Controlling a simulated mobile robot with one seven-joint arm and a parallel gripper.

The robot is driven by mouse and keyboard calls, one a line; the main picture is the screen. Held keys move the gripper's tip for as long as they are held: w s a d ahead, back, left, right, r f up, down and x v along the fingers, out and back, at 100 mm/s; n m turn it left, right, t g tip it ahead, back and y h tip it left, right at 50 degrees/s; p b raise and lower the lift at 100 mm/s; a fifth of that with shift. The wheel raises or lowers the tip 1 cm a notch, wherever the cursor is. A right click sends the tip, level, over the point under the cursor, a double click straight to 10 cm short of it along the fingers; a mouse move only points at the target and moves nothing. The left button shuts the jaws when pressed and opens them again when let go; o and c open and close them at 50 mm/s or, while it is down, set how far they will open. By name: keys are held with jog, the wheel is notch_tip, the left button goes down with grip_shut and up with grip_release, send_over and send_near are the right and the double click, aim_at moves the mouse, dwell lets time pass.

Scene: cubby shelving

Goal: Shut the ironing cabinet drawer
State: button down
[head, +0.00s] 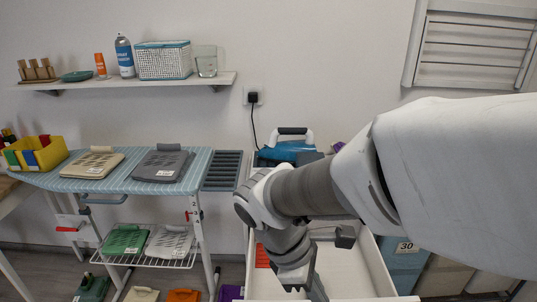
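The ironing cabinet drawer (376,266) is a white open-topped box pulled out at the bottom centre. Its inside shows, with a red item (262,256) along the left side and a dark block near the back. My gripper (314,288) points down over the front part of the drawer, near its front edge. Whether it touches the drawer cannot be told. Its fingertips are partly hidden at the bottom of the view, so its opening is unclear. My arm hides much of the cabinet behind the drawer.
A blue iron (290,148) stands behind my arm. A wall shelf (135,82) holds several items. Bins (402,255) stand right of the drawer.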

jog(key=s+a+f+n+t+h+b, duration=0.1)
jog(key=a+f+n+t+h+b, duration=0.45)
jog(key=f+n, duration=0.95)
jog(key=s+a+f+n+t+h+b, duration=0.1)
jog(key=a+f+n+t+h+b, duration=0.1)
jog(key=a+f+n+t+b, duration=0.8)
jog(key=w+d+f+n+g, duration=0.1)
jog(key=w+d+f+n, duration=0.1)
jog(key=w, duration=0.3)
jog(key=w+d+f+n+g, duration=0.1)
jog(key=w+d+f+n, duration=0.2)
jog(key=w, duration=0.3)
jog(key=shift+d+f+p, duration=0.2)
jog(key=shift+d+p, duration=0.1)
jog(key=shift+p, duration=0.05)
jog(key=shift+w, duration=0.1)
